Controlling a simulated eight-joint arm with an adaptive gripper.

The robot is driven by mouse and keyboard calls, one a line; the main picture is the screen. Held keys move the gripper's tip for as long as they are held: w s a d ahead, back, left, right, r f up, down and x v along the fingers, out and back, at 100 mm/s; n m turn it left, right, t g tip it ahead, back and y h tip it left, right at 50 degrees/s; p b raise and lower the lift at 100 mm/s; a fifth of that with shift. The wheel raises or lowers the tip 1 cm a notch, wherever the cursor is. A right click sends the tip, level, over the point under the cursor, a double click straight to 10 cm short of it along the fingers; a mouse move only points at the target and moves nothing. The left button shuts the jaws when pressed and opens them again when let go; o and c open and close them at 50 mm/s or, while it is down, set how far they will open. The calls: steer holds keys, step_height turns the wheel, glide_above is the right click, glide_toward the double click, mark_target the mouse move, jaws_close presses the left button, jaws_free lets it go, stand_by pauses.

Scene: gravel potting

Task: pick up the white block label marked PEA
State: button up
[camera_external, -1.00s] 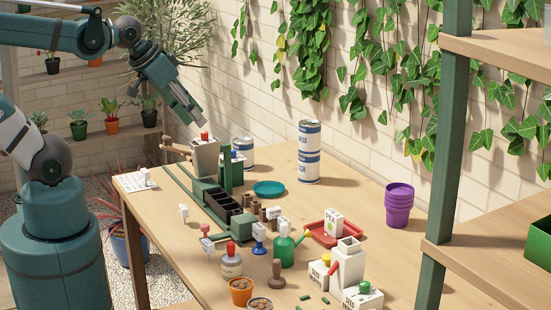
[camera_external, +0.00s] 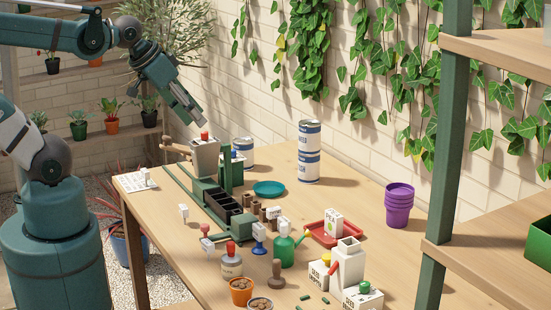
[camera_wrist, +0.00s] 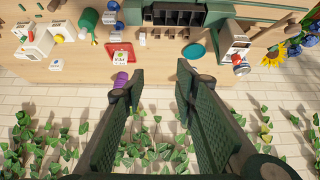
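A white block (camera_external: 334,223) with small green lettering, which looks like PEA but is hard to read, stands upright in a red tray (camera_external: 316,234) on the right of the table. In the wrist view the block (camera_wrist: 120,57) is in the red tray (camera_wrist: 129,47), beyond and left of my fingertips. My gripper (camera_external: 192,113) is high over the far left of the table, well apart from the block. In the wrist view my gripper (camera_wrist: 158,76) has its two fingers spread wide, with nothing between them.
Purple pots (camera_external: 399,206) stand right of the tray. Stacked cans (camera_external: 309,152), a teal dish (camera_external: 269,188) and a green rack (camera_external: 207,198) stand further back. The wall behind has ivy.

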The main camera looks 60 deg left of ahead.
steer(key=shift+r, duration=0.15)
step_height(320, 180, up, 5)
steer(key=n+g+b, duration=0.1)
steer(key=n+g, duration=0.6)
steer(key=n, duration=1.2)
glide_above(144, 170)
step_height(144, 170, down, 27)
steer(key=shift+w+a, duration=0.1)
steer(key=shift+f, duration=0.5)
steer(key=shift+f+b, duration=0.4)
steer(key=shift+f, duration=0.9)
